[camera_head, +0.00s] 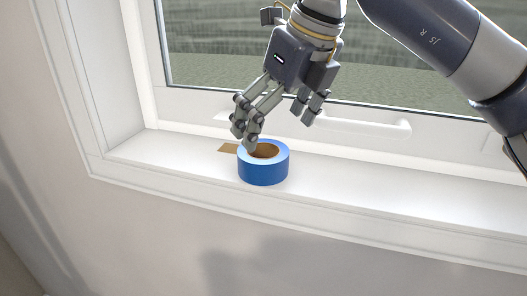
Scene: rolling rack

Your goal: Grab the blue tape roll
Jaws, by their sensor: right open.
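The blue tape roll (263,174) sits on the white window sill, its round hole facing up and its inner core brown. My right gripper (276,128) is open, just above and behind the roll. Its left finger reaches down to the roll's back left rim and overlaps the hole in the picture; I cannot tell whether it touches. Its other finger is higher, to the right and behind the roll. My left gripper is not in view.
The window sill (390,205) is clear to the right of the roll. A small flat brown piece (228,148) lies just left of the roll. A white window handle (375,125) sticks out from the frame behind, and the glass is above it.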

